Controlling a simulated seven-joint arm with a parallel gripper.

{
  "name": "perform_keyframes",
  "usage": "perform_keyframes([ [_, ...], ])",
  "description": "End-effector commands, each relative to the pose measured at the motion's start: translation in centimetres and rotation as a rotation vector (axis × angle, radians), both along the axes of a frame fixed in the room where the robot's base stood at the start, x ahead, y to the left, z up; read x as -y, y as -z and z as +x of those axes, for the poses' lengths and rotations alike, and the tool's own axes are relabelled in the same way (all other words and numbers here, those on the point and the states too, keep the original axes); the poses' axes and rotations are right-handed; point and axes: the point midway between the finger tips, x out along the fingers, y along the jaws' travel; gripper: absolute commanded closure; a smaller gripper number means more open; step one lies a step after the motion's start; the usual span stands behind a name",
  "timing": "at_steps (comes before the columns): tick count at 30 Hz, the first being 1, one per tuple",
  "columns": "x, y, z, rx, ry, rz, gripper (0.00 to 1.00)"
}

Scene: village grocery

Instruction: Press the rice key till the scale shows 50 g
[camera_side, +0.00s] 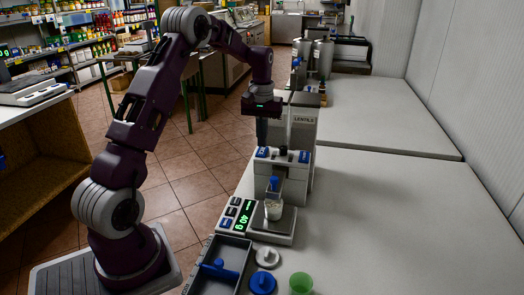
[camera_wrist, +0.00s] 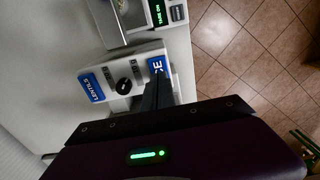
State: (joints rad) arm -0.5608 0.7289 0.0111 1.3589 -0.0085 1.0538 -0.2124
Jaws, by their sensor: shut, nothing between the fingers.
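The dispenser (camera_side: 276,170) stands on the counter with two blue keys on top. The rice key (camera_side: 262,153) is on the left, and the lentils key (camera_side: 303,157) on the right. In the wrist view the lentils key (camera_wrist: 91,88) is clear, while the rice key (camera_wrist: 157,66) is partly covered by my fingers. My gripper (camera_side: 262,143) is shut and empty, pointing down over the rice key; I cannot tell whether it touches. A cup (camera_side: 273,210) with pale contents stands on the scale (camera_side: 285,230) under the spout. The scale display (camera_side: 243,216) reads 40 g.
A grey tray (camera_side: 240,242) with a blue tool lies in front of the scale. Near it are a white lid (camera_side: 267,257), a blue lid (camera_side: 262,284) and a green cup (camera_side: 300,284). The counter to the right (camera_side: 400,220) is clear.

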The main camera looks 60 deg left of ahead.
Motion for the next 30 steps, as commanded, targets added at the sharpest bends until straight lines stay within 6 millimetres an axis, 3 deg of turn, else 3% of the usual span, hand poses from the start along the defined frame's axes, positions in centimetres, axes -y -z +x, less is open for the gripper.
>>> perform_keyframes([
  [30,0.0,1.8,0.0,0.0,0.0,0.0,1.0],
])
